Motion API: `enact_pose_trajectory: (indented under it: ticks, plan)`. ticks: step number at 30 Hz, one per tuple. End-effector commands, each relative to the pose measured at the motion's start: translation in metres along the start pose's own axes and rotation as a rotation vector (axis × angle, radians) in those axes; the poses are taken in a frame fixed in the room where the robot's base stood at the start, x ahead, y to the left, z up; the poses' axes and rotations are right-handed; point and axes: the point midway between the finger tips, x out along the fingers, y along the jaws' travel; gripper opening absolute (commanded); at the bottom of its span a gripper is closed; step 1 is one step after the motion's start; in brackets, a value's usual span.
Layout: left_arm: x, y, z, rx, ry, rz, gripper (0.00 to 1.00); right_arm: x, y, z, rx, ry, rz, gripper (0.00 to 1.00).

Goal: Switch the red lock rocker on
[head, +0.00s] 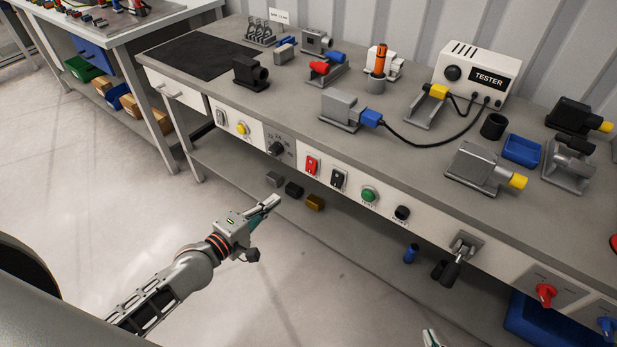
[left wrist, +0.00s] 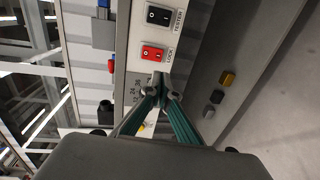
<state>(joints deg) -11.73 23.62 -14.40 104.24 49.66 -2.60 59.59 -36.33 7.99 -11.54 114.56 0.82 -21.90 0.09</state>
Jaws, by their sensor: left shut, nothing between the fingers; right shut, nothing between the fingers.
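The red lock rocker (head: 312,165) sits on the white front panel of the bench, between a dark rotary knob and a black rocker. In the left wrist view the red rocker (left wrist: 153,53) carries the label LOCK. My left gripper (head: 272,201) is shut and empty, in front of the panel and below left of the rocker in the head view. Its fingertips (left wrist: 161,84) appear just short of the red rocker in the wrist view; contact cannot be made out. My right gripper (head: 431,338) shows only its tip at the bottom edge, shut.
The black TESTER rocker (left wrist: 159,15) is beside the red one; it also shows in the head view (head: 338,179). The rotary knob (head: 277,149), green button (head: 368,194) and a lever (head: 457,262) share the panel. Small blocks (head: 294,189) lie on the lower shelf.

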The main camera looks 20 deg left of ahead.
Motion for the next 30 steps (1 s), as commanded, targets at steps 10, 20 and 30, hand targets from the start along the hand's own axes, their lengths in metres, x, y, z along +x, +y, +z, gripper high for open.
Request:
enact_pose_trajectory:
  ticks: [10,20,30]
  plan:
    - [0.001,0.000,0.000,-0.002,0.000,0.000,0.00,0.000,-0.004,0.002,0.001,-0.004,-0.007,0.00]
    - [0.040,0.000,0.000,-0.003,0.001,0.002,0.00,0.001,-0.006,0.013,-0.001,-0.018,-0.009,0.00]
    - [0.105,-0.002,0.000,-0.001,0.000,-0.001,0.00,0.006,-0.001,0.020,-0.012,-0.020,0.002,0.00]
